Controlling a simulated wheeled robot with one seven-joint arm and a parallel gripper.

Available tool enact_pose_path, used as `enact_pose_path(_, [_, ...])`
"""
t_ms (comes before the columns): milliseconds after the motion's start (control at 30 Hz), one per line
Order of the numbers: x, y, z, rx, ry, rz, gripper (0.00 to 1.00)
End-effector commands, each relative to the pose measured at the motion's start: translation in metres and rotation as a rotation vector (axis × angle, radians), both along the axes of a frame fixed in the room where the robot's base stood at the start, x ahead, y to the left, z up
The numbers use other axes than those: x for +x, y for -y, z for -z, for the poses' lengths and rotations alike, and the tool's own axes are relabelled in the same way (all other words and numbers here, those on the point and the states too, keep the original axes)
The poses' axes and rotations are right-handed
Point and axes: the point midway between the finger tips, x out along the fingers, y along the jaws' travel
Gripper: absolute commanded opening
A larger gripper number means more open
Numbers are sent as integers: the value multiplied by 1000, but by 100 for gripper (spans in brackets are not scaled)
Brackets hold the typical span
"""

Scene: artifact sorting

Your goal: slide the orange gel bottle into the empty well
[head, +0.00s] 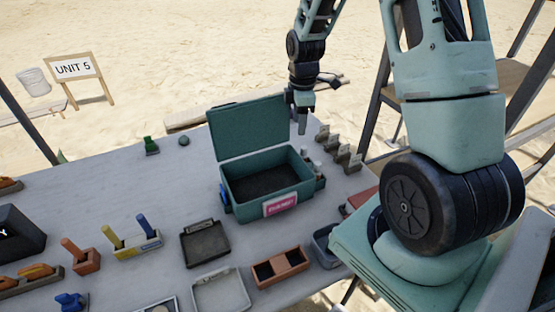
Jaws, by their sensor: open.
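My gripper (302,112) hangs above the table's far right part, behind the right end of the teal box (270,200). It is open, and I see nothing held in it. I cannot make out an orange gel bottle for certain. Two small white-topped bottles (317,166) stand at the right side of the box. An orange two-well tray (280,268) lies in front of the box, and its wells look dark and empty. I cannot tell which well is the empty one meant.
The teal box's lid (246,128) stands open behind it. Several small grey holders (338,150) line the right far edge. A dark tray (205,243), a pale tray (220,291) and an orange block (86,261) occupy the front.

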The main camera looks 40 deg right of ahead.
Motion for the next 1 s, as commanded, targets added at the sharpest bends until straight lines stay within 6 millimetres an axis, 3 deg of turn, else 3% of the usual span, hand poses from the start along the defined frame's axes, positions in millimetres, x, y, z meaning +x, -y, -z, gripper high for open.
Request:
enact_pose_path(133, [-3, -92, -33, 30, 15, 43, 48])
enact_pose_path(233, [-24, -164, -57, 52, 14, 93, 48])
enact_pose_path(400, [-93, -264, -89, 69, -3, 185, 48])
enact_pose_path(500, [-142, -302, -101, 66, -11, 237, 48])
enact_pose_path(600, [-184, -322, -108, 57, -16, 285, 48])
enact_pose_path(733, [-220, -332, -111, 47, -16, 331, 48])
enact_pose_path(833, [-232, -335, -112, 43, -15, 350, 48])
enact_pose_path(1000, [-235, -335, -112, 41, -17, 360, 48])
